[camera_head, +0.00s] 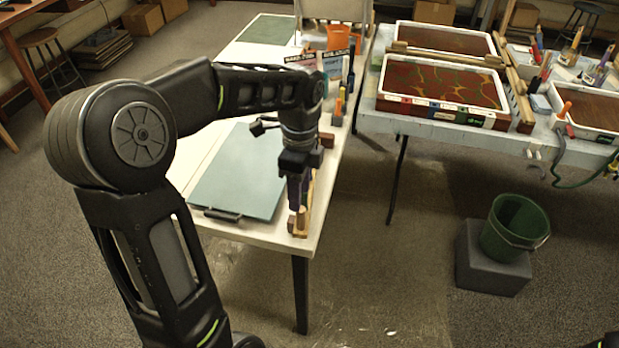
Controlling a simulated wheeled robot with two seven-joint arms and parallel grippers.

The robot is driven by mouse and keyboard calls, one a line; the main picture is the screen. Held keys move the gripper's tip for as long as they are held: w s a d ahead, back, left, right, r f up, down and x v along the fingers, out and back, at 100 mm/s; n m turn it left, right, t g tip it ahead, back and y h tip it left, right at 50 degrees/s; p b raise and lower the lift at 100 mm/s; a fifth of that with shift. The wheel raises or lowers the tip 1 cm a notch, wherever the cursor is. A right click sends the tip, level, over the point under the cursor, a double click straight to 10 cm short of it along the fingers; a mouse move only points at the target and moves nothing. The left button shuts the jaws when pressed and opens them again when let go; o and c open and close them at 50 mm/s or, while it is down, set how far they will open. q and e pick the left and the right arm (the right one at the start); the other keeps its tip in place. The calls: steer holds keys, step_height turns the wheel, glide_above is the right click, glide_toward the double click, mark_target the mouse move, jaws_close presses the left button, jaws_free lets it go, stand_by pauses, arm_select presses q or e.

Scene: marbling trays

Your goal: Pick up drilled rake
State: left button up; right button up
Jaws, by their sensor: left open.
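My left gripper (297,203) points down over the right front edge of the white table (262,236). Its jaws are open. A light wooden piece (301,228), possibly part of the drilled rake, lies at that edge right beneath and beside the fingers. The gripper hides much of it, so I cannot tell its whole shape or whether the fingers touch it.
A grey-green board (240,172) with a black clip lies left of my gripper. A second table holds marbling trays (440,112). A green bucket (513,232) stands on a grey block, with open floor between.

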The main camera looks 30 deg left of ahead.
mark_target(301, 216)
arm_select(q)
steer(key=shift+f, duration=1.35)
steer(key=shift+s+d+f+p, duration=0.15)
steer(key=shift+f+p, duration=0.05)
steer(key=shift+f, duration=1.1)
steer(key=shift+s+d+f+p, duration=0.15)
steer(key=shift+f, duration=1.15)
jaws_close()
